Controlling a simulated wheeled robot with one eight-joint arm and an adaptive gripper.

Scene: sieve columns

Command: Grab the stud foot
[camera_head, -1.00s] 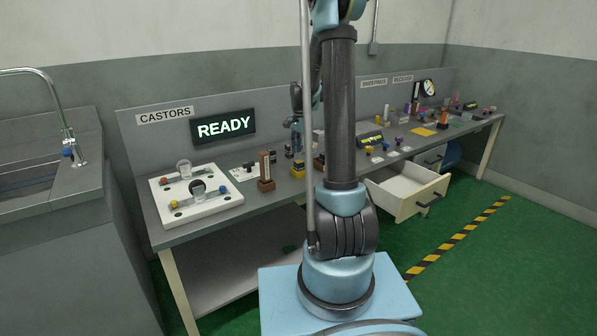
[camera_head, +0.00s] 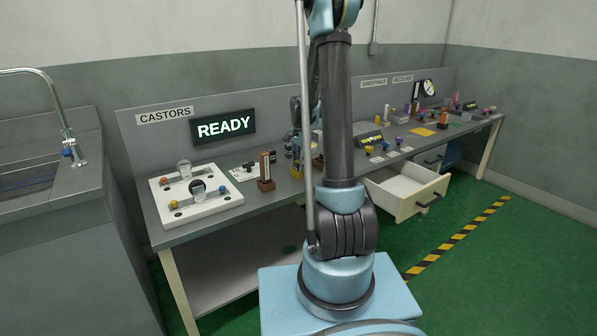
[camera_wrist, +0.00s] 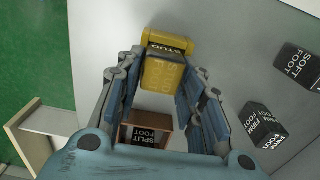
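The stud foot (camera_wrist: 165,72) is a yellow block with a black label reading STUD. In the wrist view it lies between and just past the tips of my gripper (camera_wrist: 168,72). The two blue-grey fingers are spread, one on each side of it; I cannot tell whether either touches it. In the head view the yellow stud foot (camera_head: 297,171) shows small on the bench, and my gripper is close above it, largely behind my own arm.
The brown split foot (camera_wrist: 146,134) sits nearer my palm in the wrist view. The black soft foot (camera_wrist: 298,65) and firm foot (camera_wrist: 264,126) stand to the right. An open drawer (camera_head: 407,195) juts from the bench front. A white fixture board (camera_head: 213,207) lies at left.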

